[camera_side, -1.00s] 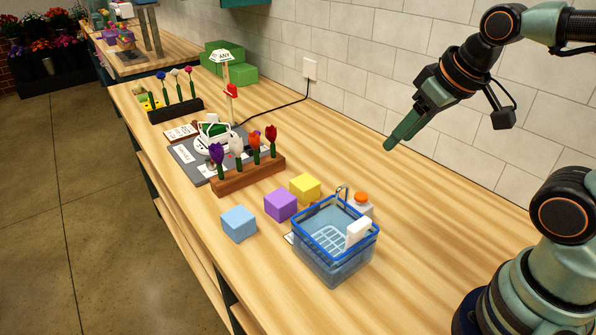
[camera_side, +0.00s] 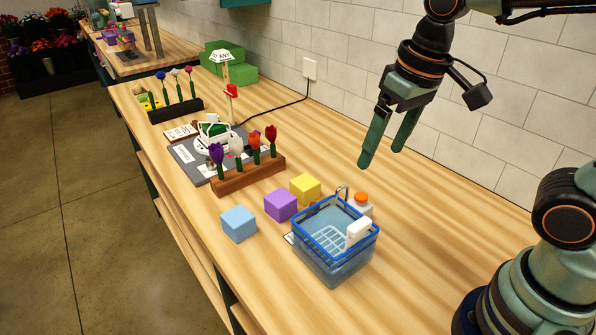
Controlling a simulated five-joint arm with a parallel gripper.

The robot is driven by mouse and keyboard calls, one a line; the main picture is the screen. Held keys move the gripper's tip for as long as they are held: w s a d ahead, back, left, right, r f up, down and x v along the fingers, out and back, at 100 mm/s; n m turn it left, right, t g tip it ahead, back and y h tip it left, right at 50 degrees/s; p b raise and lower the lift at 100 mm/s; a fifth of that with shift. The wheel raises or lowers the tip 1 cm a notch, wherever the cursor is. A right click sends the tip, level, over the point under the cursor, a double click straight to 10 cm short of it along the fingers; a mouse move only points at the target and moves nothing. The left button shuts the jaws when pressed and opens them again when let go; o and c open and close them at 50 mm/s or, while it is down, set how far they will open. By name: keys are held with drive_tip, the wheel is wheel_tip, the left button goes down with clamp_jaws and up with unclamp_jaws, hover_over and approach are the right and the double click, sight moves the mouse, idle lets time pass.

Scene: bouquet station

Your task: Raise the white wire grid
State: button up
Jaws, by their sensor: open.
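The white wire grid (camera_side: 330,238) lies low inside a clear blue-tinted basin with a blue rim (camera_side: 312,262). A white block-like piece (camera_side: 358,231) shows at the basin's right side; whether it is joined to the grid I cannot tell. My gripper (camera_side: 381,158) is open and empty, with its two green fingers apart and pointing down. It hangs in the air above and behind the basin, to its upper right in the picture, touching nothing.
Purple (camera_side: 281,205), yellow (camera_side: 305,188) and light blue (camera_side: 238,223) cubes stand left of the basin. An orange-topped button (camera_side: 361,201) and a small metal hook stand at its back edge. A wooden rack (camera_side: 248,175) holds tulips farther left. The counter right of the basin is clear.

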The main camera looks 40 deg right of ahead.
sight(360, 223)
drive_tip(key=a+g, duration=0.3)
drive_tip(key=a, duration=0.1)
drive_tip(key=f, duration=0.8)
drive_tip(key=s+f, duration=0.1)
drive_tip(key=f, duration=0.3)
drive_tip(key=shift+a+f, duration=0.1)
drive_tip(key=shift+a, duration=0.1)
clamp_jaws()
